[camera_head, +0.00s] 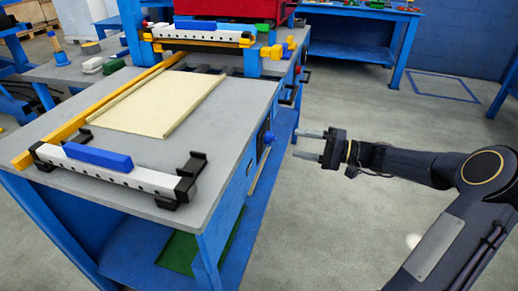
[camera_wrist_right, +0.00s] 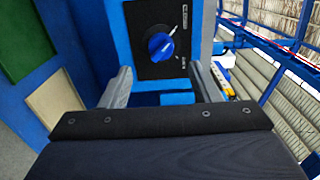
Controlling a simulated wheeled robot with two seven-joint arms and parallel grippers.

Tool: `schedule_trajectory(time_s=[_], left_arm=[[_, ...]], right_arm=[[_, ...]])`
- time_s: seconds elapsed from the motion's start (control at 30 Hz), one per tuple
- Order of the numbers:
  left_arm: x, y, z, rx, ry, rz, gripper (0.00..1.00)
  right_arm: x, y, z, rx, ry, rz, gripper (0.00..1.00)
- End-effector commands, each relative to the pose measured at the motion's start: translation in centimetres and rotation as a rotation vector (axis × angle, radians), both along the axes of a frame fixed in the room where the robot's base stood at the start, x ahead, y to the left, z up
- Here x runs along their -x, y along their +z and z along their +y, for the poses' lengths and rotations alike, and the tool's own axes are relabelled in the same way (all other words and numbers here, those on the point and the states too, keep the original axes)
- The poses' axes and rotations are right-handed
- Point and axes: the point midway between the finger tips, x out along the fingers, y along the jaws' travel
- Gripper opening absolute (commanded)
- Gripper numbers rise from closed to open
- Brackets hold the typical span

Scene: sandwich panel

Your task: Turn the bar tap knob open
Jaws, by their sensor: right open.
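The blue bar tap knob (camera_head: 269,137) sits on a black plate on the side of the workbench, below the tabletop's right edge. In the right wrist view the knob (camera_wrist_right: 160,46) shows ahead, with the black plate (camera_wrist_right: 158,68) around it. My right gripper (camera_head: 303,144) is open and empty, to the right of the knob, with its two fingers pointing at it and a gap between. In the right wrist view the fingers (camera_wrist_right: 160,88) stand apart, below and to either side of the knob. My left gripper is not in view.
The grey workbench top (camera_head: 225,105) holds a beige panel (camera_head: 155,103) and a white bar with a blue block (camera_head: 97,157). A black corner bracket (camera_head: 188,178) stands at the near right corner. Black handles (camera_head: 290,95) stick out farther along the bench side.

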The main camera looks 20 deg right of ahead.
Motion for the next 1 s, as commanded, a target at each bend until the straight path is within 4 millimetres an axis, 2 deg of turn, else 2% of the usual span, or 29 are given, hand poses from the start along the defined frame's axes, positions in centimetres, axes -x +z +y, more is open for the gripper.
schedule_trajectory(time_s=[0.07,0.5,0.87,0.9,1.0], left_arm=[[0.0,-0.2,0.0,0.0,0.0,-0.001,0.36],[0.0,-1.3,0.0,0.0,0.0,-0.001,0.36],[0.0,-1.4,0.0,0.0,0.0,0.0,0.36],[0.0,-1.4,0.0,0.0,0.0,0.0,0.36],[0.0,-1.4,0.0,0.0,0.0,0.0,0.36]], right_arm=[[-0.4,-0.1,0.2,-0.008,-0.004,-0.006,0.57],[-4.2,0.0,5.4,-0.006,-0.001,-0.003,0.57],[-4.7,0.0,6.1,-0.005,-0.003,-0.002,0.57],[-4.7,0.0,6.1,-0.005,-0.003,-0.002,0.55],[-4.7,0.0,6.1,-0.005,-0.003,-0.002,0.42]])
